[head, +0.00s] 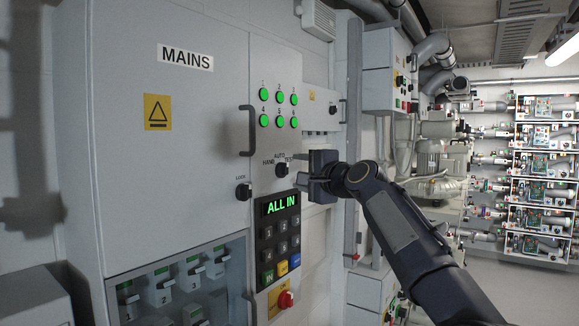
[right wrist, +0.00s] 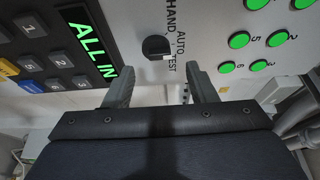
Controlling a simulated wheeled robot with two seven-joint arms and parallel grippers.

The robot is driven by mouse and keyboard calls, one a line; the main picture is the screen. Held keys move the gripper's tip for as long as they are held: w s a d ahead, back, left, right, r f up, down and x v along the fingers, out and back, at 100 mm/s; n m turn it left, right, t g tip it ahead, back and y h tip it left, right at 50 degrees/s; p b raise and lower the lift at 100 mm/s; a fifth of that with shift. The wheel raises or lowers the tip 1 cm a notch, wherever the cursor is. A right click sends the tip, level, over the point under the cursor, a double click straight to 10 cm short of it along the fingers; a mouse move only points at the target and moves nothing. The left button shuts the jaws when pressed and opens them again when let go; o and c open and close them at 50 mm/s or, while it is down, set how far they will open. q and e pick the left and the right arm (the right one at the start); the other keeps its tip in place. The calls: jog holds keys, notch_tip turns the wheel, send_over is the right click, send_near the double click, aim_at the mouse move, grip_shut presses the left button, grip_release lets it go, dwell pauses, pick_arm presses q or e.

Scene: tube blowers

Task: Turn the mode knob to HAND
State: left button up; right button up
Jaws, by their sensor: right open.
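The mode knob (head: 282,170) is a small black knob on the grey panel, with HAND, AUTO and TEST printed around it. In the right wrist view the knob (right wrist: 154,46) shows a white mark on its edge near the AUTO and TEST lettering, away from HAND; its exact setting is hard to tell. My right gripper (head: 304,180) is just right of the knob in the head view. Its fingers (right wrist: 160,72) are spread and empty, with the knob ahead of the gap and apart from both tips. My left gripper is not in view.
A keypad (head: 281,242) with a green ALL IN display (head: 280,204) sits below the knob. Several green lights (head: 279,108) are above. A LOCK knob (head: 243,192) and a door handle (head: 249,131) are to the left. A red knob (head: 285,299) is lower down.

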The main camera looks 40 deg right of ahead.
aim_at(286, 169)
jog(key=w, duration=0.1)
jog(key=w+p, duration=0.1)
jog(key=w, duration=0.2)
jog(key=shift+w+d+r+p, duration=0.1)
jog(key=shift+w+d+p, duration=0.2)
jog(key=shift+p, duration=0.1)
jog(key=shift+w, duration=0.5)
